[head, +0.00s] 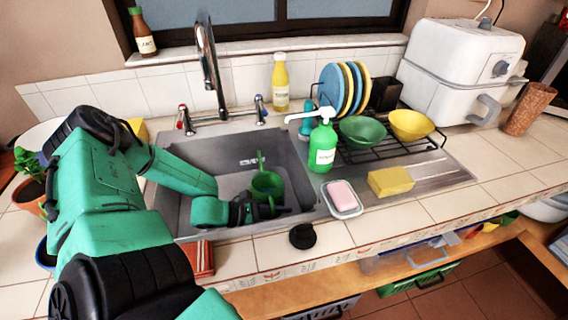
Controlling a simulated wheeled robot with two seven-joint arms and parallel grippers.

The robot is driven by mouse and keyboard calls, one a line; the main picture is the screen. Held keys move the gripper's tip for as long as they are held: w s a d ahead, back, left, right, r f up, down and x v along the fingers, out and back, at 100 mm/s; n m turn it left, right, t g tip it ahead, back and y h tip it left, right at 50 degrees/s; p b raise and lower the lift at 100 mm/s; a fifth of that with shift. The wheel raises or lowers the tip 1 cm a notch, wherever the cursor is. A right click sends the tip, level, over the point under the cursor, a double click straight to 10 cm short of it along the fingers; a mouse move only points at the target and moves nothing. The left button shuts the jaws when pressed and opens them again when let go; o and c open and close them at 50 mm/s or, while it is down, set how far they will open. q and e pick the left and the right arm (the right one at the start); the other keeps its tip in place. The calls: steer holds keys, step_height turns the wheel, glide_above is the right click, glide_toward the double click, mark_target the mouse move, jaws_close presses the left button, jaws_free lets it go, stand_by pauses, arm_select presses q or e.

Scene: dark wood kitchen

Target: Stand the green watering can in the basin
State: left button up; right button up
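The green watering can (267,184) is inside the grey sink basin (180,218), toward its right side. It looks roughly upright, with a thin green part rising above its body. My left arm comes in from the left and reaches down into the basin. My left gripper (275,210) is at the near side of the can, close to or touching its lower part. The fingers are small and dark here, so I cannot tell whether they are closed on the can. The can's base is partly hidden by the gripper. My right gripper is not in view.
The tap (209,70) stands behind the basin. A green soap dispenser (322,145), a pink soap on a dish (344,198) and a yellow sponge (391,181) are to its right. A dish rack (375,152) holds plates and bowls. A black stopper (302,236) lies in front.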

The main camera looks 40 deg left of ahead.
arm_select(q)
steer(key=shift+s+r+p, duration=0.15)
steer(key=shift+r+p, duration=0.2)
steer(key=shift+p, duration=0.05)
steer(key=p+v, duration=0.3)
steer(key=v, duration=0.3)
steer(key=shift+s+a, duration=0.2)
steer(key=shift+a, duration=0.05)
steer(key=shift+s+a+r, duration=0.1)
steer(key=shift+s+a, duration=0.05)
steer(key=shift+s, duration=0.15)
steer(key=shift+s, duration=0.1)
